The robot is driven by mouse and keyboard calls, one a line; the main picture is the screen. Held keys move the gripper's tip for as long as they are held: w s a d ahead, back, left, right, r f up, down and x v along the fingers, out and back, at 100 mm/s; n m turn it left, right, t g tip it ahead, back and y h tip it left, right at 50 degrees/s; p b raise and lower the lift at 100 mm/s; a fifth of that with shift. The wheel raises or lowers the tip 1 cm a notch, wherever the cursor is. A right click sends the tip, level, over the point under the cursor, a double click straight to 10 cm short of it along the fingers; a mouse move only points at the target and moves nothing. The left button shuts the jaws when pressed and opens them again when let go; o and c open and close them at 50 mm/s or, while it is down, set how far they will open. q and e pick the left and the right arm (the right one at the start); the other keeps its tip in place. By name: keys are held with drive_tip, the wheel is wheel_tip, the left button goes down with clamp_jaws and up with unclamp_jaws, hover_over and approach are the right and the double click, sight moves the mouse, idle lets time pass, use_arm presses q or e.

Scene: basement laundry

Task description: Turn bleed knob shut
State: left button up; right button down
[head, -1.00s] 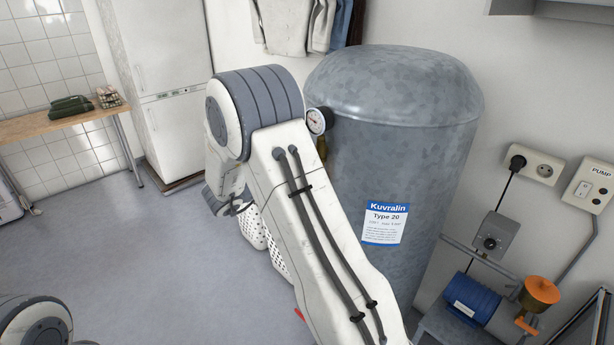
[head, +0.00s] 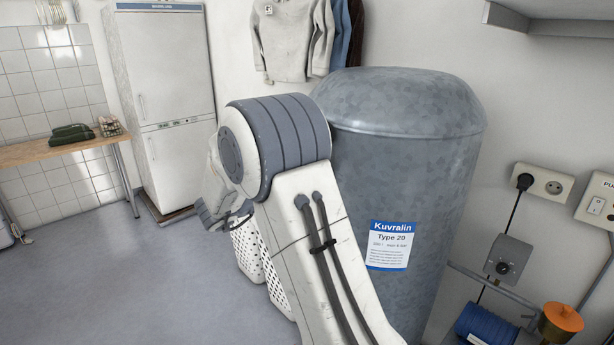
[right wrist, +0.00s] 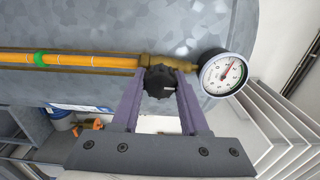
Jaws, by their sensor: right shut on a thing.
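The black bleed knob (right wrist: 159,82) shows in the right wrist view, on a brass fitting beside the grey tank. My right gripper (right wrist: 160,88) has its two purple fingers on either side of the knob and is shut on it. A pressure gauge (right wrist: 223,73) with a white dial and a red needle sits just right of the knob. In the head view the grey tank (head: 408,160) stands behind my right arm, which hides the knob and gauge. My left gripper is in neither current view.
An orange pipe (right wrist: 90,61) with a green band runs left from the fitting. White perforated baskets (head: 248,250) stand on the floor behind my arm. A blue pump motor (head: 486,326) and a control box (head: 509,259) are at the right. The floor at left is open.

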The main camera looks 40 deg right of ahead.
drive_tip(key=shift+c, duration=2.1)
unclamp_jaws()
drive_tip(key=shift+a, duration=0.1)
drive_tip(key=a+b, duration=0.1)
drive_tip(key=a, duration=0.9)
drive_tip(key=shift+s, duration=0.45)
drive_tip(key=shift+a, duration=0.1)
